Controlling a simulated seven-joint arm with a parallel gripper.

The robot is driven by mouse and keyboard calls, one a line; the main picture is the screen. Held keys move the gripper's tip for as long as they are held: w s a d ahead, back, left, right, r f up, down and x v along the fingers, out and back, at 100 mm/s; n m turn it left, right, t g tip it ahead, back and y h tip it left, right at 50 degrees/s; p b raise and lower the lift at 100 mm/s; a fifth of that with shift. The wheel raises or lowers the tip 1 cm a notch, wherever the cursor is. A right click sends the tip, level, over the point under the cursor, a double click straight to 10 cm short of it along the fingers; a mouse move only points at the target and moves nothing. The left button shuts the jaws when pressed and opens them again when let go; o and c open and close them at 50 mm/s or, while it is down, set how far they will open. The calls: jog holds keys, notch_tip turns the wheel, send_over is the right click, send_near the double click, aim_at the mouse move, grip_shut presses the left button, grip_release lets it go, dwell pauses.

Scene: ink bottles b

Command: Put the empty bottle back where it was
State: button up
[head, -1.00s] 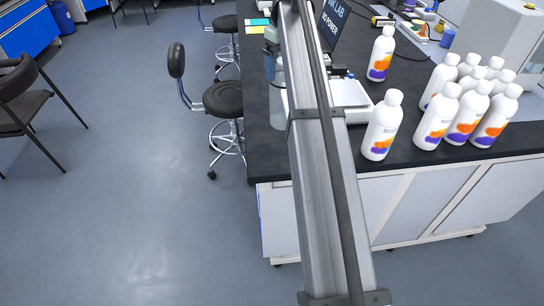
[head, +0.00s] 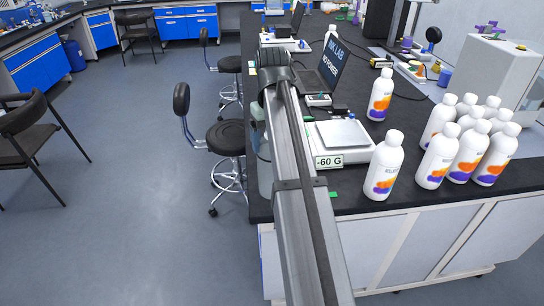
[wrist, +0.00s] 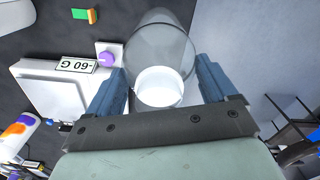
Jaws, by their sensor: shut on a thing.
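The empty clear bottle with a white cap (wrist: 160,88) is between the blue fingers of my gripper (wrist: 160,78) in the wrist view. My gripper is shut on it. In the head view the clear bottle (head: 265,172) shows partly behind my arm, at the left edge of the black bench (head: 352,203). I cannot tell whether its base touches anything. A white scale (head: 352,160) reading "-60 G" stands just right of my arm; it also shows in the wrist view (wrist: 40,105), left of the bottle.
Full white bottles with orange and purple labels stand on the bench: one (head: 384,168) right of the scale, one (head: 380,97) behind it and a cluster (head: 437,160) at the right. A small green tag (wrist: 80,15) lies on the bench. A laptop (head: 333,68) stands behind the scale.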

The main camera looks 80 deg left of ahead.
jog(key=shift+f, duration=2.15)
jog(key=o, duration=1.3)
jog(key=shift+c, duration=0.2)
jog(key=shift+r, duration=3.85)
